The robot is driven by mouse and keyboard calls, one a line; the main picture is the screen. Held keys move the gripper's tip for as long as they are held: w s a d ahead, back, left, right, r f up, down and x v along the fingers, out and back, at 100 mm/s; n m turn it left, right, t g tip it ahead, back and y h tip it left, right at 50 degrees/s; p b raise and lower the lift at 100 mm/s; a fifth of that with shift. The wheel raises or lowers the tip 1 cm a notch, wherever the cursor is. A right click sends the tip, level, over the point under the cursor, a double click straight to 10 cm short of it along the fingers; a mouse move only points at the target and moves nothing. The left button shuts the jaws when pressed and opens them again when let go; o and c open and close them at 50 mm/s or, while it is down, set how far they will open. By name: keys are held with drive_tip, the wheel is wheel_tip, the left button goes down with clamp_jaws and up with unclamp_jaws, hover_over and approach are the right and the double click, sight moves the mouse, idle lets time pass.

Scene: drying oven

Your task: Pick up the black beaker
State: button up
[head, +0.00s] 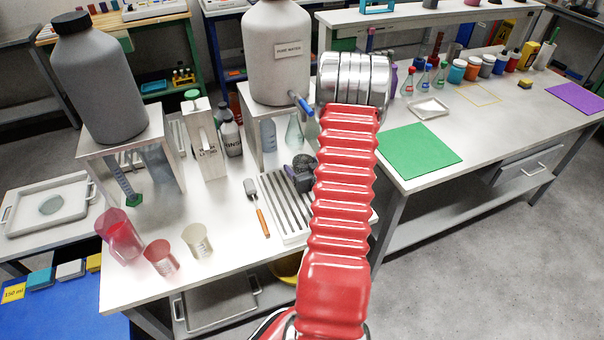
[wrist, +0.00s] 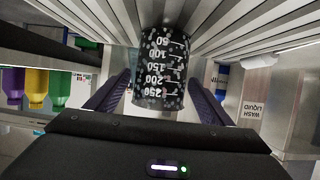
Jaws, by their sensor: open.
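The black beaker (wrist: 162,65) has white markings that read from 50 at the top to 250 at the bottom in the wrist view. It stands between the two dark fingers of my gripper (wrist: 158,88), which are open, one on each side. I cannot tell whether either finger touches it. In the head view, the black beaker (head: 305,162) is a small dark shape at the slatted rack, beside my gripper (head: 294,178). My red arm hides part of the rack there.
The slatted rack (head: 276,206) lies on the white table, with an orange-handled tool (head: 262,222) to its left. Red and clear beakers (head: 197,240) stand at the front left. A large white bottle (head: 277,60) stands on a raised stand behind. A green mat (head: 418,157) lies to the right.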

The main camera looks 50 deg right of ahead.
drive_tip(key=shift+c, duration=0.3)
drive_tip(key=c, duration=1.3)
drive_tip(key=shift+r, duration=0.3)
drive_tip(key=shift+r, duration=4.65)
drive_tip(key=shift+r, duration=0.1)
